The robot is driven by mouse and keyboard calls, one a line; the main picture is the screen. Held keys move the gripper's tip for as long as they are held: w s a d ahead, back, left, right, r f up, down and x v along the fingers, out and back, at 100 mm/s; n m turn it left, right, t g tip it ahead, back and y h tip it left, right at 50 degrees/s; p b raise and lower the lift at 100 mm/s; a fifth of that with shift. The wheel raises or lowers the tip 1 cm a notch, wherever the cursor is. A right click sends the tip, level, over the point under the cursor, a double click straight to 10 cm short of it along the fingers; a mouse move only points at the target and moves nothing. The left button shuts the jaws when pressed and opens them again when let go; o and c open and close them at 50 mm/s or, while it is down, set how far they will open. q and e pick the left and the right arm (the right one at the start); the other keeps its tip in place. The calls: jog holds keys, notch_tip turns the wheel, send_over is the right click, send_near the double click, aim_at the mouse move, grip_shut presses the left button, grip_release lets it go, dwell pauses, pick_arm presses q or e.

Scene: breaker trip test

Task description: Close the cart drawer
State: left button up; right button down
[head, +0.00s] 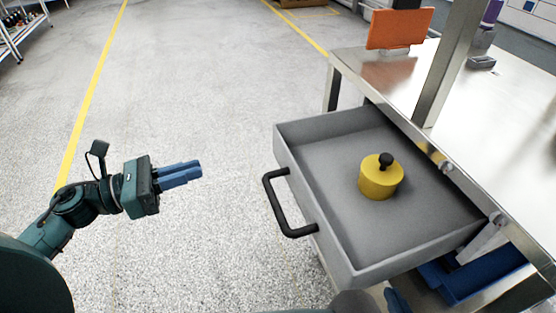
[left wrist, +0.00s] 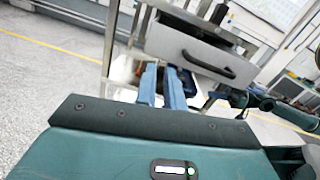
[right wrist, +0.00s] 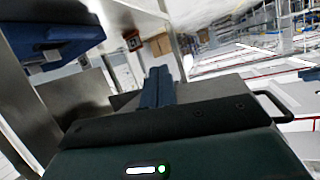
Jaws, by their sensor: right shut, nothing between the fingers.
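The grey cart drawer (head: 345,245) is pulled out from under the steel worktop. A yellow cylinder with a black knob (head: 380,180) stands inside it. Its black handle (head: 285,208) is on the front panel, and the drawer also shows in the left wrist view (left wrist: 185,48). My left gripper (head: 198,172) is in front of the drawer, apart from the handle, empty, with a narrow gap between its blue fingers (left wrist: 161,88). My right gripper (right wrist: 158,82) is shut and empty, low beside the drawer; the handle (right wrist: 272,106) shows at the right in that view.
The steel worktop (head: 490,105) carries an orange panel (head: 400,28). A steel post (head: 455,60) rises from it. A blue bin (head: 475,275) sits below the drawer. The speckled floor left of the drawer is clear, with yellow lines.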

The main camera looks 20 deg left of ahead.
aim_at(279, 151)
pick_arm(q)
jog(key=shift+w+d+f+m+g, duration=0.15)
jog(key=shift+m+g, duration=0.35)
jog(key=shift+m, duration=0.4)
jog(key=shift+c, duration=0.8)
jog(key=shift+w+d, duration=0.1)
grip_shut()
jog(key=p+x, duration=0.1)
jog(key=x, duration=0.3)
jog(key=p+x, duration=0.1)
jog(key=x, duration=0.3)
jog(key=p+x, duration=0.1)
jog(key=x, duration=0.4)
jog(key=shift+r, duration=0.35)
jog(key=shift+d+f, duration=0.1)
jog(key=shift+d, duration=0.3)
pick_arm(e)
jog(key=shift+w+a+f+g, duration=0.3)
jog(key=shift+w+a+g, duration=0.1)
jog(key=shift+a+g, duration=0.15)
pick_arm(q)
jog(key=shift+w+d, duration=0.1)
